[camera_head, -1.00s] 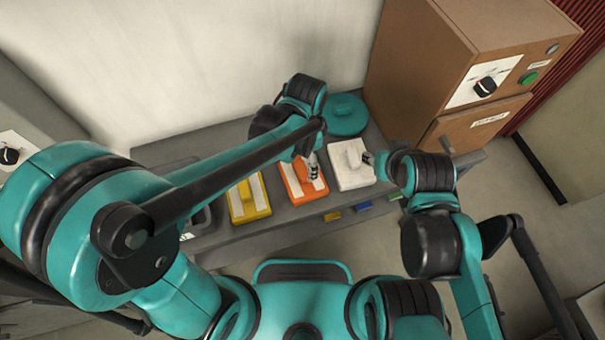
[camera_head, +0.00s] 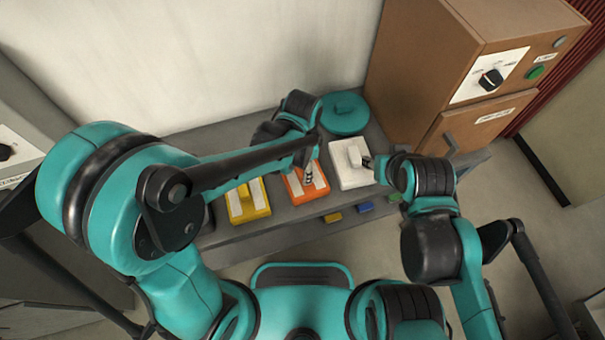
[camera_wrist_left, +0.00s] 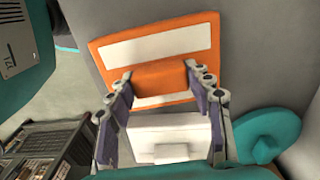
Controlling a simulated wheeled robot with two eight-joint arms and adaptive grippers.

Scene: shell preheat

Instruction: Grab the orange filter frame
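The orange filter frame (camera_head: 294,196) lies on the grey bench, with white panels and a raised orange handle block. In the left wrist view, the frame (camera_wrist_left: 103,48) shows large. My left gripper (camera_head: 309,174) is over it, and in the left wrist view its two fingers (camera_wrist_left: 160,72) are parted, one at each side of the handle block. Contact with the handle is not clear. My right gripper (camera_head: 367,162) is beside the handle of the white frame (camera_head: 350,178). Its fingers are too small and partly hidden to tell their state.
A yellow frame (camera_head: 247,205) lies left of the orange one. A round teal lid (camera_head: 345,114) sits behind. A brown cabinet (camera_head: 420,75) with a dial stands at the right end. Blue and yellow pieces show below the bench's front edge.

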